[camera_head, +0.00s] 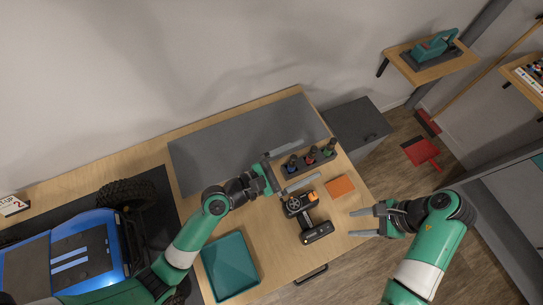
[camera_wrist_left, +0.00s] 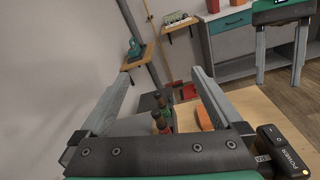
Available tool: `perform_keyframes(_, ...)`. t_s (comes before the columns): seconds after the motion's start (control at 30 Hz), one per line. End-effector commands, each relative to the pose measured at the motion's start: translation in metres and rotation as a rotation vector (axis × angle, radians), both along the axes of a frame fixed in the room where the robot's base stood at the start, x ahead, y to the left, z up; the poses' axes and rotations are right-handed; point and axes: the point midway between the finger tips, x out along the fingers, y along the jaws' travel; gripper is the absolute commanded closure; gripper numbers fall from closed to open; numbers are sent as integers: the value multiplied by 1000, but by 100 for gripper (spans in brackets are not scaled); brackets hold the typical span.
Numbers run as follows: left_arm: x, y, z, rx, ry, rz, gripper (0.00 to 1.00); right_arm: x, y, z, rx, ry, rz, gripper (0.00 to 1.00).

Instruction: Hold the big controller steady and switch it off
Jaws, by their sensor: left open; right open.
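The big controller (camera_head: 306,212), black with orange parts and a round wheel, lies on the wooden table. In the left wrist view its black end (camera_wrist_left: 284,150) shows at the lower right, with a POWER label; the rest is cut off. My left gripper (camera_head: 311,160) is open and empty, above and behind the controller, near the tool rack. In the left wrist view its two fingers (camera_wrist_left: 160,76) stand wide apart. My right gripper (camera_head: 350,222) is open and empty, to the right of the controller, apart from it, fingers pointing left. I cannot read the switch's position.
A rack of colored-handled tools (camera_head: 312,160) stands behind the controller. An orange block (camera_head: 340,187) lies to its right. A teal tray (camera_head: 230,266) is at the front left, and a blue crawler (camera_head: 70,258) stands far left. A grey mat (camera_head: 215,160) is clear at the back.

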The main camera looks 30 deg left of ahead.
Motion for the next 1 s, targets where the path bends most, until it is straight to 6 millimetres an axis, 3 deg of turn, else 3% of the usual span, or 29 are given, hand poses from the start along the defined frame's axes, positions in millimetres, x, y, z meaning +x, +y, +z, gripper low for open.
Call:
perform_keyframes(0.03,-17,0,-34,-24,81,-1,0,0,0,0,0,0,0,50)
perform_keyframes(0.1,-42,0,-72,-46,175,-1,0,0,0,0,0,0,0,50)
perform_keyframes(0.2,-76,1,-116,-60,287,1,0,0,0,0,0,0,0,50)
perform_keyframes(0.3,-104,2,-146,-57,363,7,0,0,0,0,0,0,0,50)
perform_keyframes(0.4,-122,3,-160,-56,403,9,0,0,0,0,0,0,0,50)
perform_keyframes(0.53,-129,3,-165,-54,418,11,0,0,0,0,0,0,0,50)
perform_keyframes(0.83,-125,2,-165,-53,416,10,0,0,0,0,0,0,0,50)
perform_keyframes(1.0,-109,-7,-172,-52,415,7,0,0,0,0,0,0,0,50)
